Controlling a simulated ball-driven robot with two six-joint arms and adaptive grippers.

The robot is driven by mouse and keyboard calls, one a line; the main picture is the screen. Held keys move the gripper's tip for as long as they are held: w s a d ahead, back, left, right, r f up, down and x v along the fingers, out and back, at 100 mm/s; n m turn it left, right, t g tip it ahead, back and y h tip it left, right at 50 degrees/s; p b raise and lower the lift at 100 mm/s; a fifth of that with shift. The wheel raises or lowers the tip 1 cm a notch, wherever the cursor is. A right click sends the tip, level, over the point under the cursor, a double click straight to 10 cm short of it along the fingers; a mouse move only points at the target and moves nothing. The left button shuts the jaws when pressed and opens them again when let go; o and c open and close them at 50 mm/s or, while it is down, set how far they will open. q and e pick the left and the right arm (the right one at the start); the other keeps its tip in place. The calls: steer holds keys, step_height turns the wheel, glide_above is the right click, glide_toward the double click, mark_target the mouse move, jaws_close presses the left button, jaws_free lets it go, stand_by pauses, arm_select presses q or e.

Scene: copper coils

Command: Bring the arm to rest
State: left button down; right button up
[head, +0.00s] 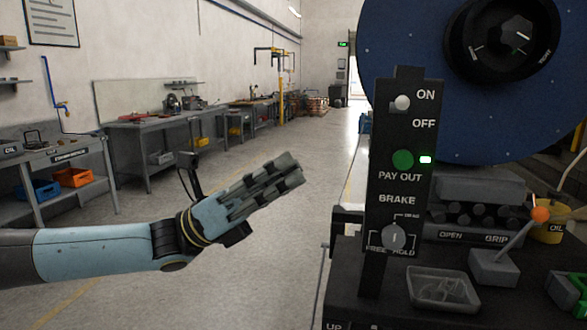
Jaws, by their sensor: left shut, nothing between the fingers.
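My left arm comes in from the left, and my left gripper (290,172) is held in the open air over the aisle, pointing up and to the right. Its fingers are together with nothing between them. It is apart from the dark control panel (382,275) to its right. My right gripper is not in this view.
The panel carries an ON/OFF switch (402,103), a green button (402,160) and a brake knob (393,237). Workbenches (150,122) line the left wall. The aisle floor is clear.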

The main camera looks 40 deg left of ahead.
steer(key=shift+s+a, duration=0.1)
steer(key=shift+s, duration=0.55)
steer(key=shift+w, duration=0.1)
